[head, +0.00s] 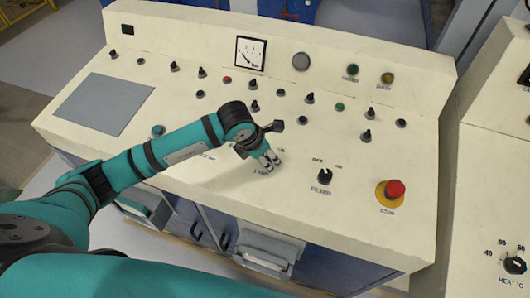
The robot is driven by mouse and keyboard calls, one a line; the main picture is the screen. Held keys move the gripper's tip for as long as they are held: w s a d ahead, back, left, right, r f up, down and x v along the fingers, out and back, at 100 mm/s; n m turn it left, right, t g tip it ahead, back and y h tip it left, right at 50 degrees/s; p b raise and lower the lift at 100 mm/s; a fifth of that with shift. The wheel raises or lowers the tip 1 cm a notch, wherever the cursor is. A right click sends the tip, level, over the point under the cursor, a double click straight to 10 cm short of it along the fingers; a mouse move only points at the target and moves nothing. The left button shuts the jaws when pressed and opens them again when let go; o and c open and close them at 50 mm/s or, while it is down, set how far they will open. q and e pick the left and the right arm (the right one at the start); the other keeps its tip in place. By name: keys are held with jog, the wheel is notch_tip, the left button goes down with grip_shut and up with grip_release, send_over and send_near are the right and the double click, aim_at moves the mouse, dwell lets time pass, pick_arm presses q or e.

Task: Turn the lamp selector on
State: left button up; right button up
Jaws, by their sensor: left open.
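My left gripper (270,161) is over the cream control panel (225,185), its fingers pointing down near the panel's middle front. Its fingers and wrist hide the spot under them, where part of a small label shows beside the fingertips. I cannot tell whether a selector is between the fingers. I cannot make out for certain which selector is the lamp one. A black selector knob (324,176) with an OFF mark above it stands just right of the gripper, apart from it. My right gripper is not in view.
A red stop button (395,188) on a yellow base is at the panel's front right. Several small black switches stand behind the gripper. A dial gauge (250,53) is on the back face. A second cream console (490,170) with a heat knob (515,265) is at right.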

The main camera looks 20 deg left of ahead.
pick_arm(q)
jog(key=c, duration=1.1)
jog(key=shift+c, duration=0.2)
jog(key=shift+f+m+b, duration=0.2)
jog(key=shift+m+b, duration=0.5)
jog(key=shift+b, duration=0.4)
jog(key=m+g+b, duration=0.1)
jog(key=m+b, duration=0.2)
jog(key=b, duration=0.1)
jog(key=m+g+h+b, duration=0.1)
jog(key=m+b, duration=0.3)
jog(key=b, duration=0.1)
jog(key=shift+w+m, duration=0.1)
jog(key=shift+m, duration=0.2)
jog(key=shift+r+m+g+b, duration=0.25)
jog(key=shift+m+g+b, duration=0.35)
jog(key=shift+m+b, duration=1)
